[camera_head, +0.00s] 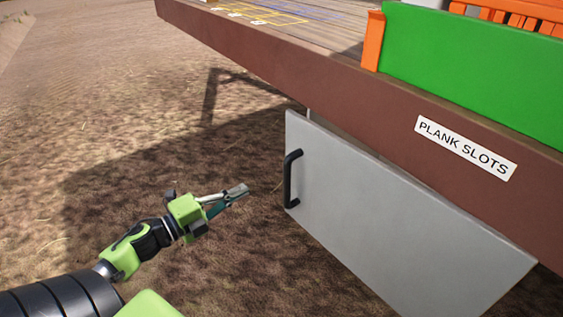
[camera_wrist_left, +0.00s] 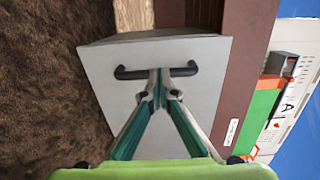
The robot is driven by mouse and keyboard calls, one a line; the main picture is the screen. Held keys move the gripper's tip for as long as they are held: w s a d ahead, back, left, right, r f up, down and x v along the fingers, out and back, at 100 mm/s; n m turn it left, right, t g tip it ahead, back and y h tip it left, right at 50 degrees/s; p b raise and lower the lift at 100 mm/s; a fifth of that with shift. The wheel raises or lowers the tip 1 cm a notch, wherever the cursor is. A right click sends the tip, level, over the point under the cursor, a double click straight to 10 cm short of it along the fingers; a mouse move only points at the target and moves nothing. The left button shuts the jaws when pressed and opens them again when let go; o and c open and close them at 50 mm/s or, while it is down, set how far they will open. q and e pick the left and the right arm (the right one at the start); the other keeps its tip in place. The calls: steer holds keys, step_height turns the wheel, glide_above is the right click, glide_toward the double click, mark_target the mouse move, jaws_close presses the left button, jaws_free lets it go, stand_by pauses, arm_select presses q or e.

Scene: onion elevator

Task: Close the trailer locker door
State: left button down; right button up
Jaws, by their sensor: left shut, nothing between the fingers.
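The locker door (camera_head: 385,215) is a flat light-grey panel under the trailer's edge in the head view. It stands ajar, with its left edge swung out from the trailer. A black bar handle (camera_head: 291,178) is on its left side. My left gripper (camera_head: 240,189) is shut and empty, left of the handle and apart from it. In the left wrist view the door (camera_wrist_left: 205,110) faces the camera, and the shut fingertips (camera_wrist_left: 159,73) overlap the middle of the handle (camera_wrist_left: 128,73); the gap is hard to judge there. My right gripper is not in view.
The brown trailer edge (camera_head: 330,95) runs above the door, with a white "PLANK SLOTS" label (camera_head: 466,148). A green panel (camera_head: 470,70) and an orange post (camera_head: 374,40) stand on the deck. Bare brown ground (camera_head: 90,110) lies open to the left.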

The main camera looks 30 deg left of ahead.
arm_select(q)
steer(key=b+x, duration=0.2)
steer(key=x, duration=1.2)
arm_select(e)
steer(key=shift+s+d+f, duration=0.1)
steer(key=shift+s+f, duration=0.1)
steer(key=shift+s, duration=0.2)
